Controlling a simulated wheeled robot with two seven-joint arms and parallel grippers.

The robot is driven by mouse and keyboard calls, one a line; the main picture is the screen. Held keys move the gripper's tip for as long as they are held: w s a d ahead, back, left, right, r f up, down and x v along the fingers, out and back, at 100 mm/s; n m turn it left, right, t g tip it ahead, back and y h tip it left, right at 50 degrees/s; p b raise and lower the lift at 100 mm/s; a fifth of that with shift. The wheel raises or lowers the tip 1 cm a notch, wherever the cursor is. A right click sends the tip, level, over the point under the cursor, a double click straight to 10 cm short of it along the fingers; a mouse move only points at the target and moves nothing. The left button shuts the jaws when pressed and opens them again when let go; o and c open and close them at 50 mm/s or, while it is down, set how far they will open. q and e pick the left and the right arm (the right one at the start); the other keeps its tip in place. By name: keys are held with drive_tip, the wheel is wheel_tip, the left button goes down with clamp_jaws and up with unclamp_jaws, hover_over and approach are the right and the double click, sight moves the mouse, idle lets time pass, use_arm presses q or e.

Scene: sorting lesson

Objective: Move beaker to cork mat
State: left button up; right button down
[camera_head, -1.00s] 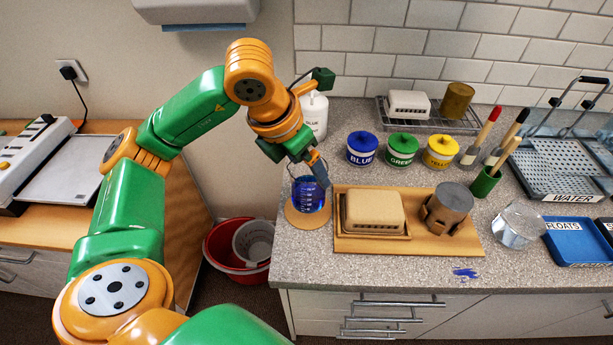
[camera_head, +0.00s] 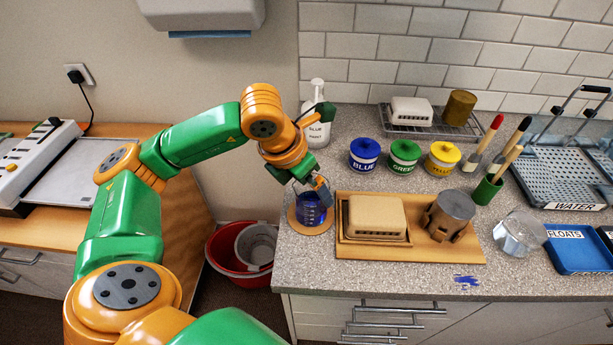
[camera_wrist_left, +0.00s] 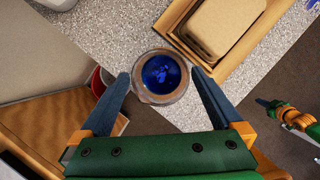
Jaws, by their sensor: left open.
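The beaker (camera_head: 311,211) is clear glass with blue liquid. It stands upright on the round brown cork mat (camera_head: 295,222) at the left end of the counter. My left gripper (camera_head: 316,192) is low over the beaker and open. In the left wrist view the beaker (camera_wrist_left: 161,74) is seen from above between the two spread fingertips of the left gripper (camera_wrist_left: 160,73). Much of the mat is hidden under the beaker. A green and orange part with dark fingers, likely my right gripper (camera_wrist_left: 262,102), shows at the right edge of the wrist view; its opening is unclear.
A wooden board (camera_head: 415,253) with a beige block (camera_head: 375,218) lies just right of the mat. A glue bottle (camera_head: 317,130) stands behind. Blue (camera_head: 364,158), green (camera_head: 404,158) and yellow (camera_head: 442,160) paint pots stand farther back. The counter's left edge is close.

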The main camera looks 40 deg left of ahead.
use_arm(q)
drive_tip(key=v, duration=1.2)
drive_tip(key=shift+s, duration=0.1)
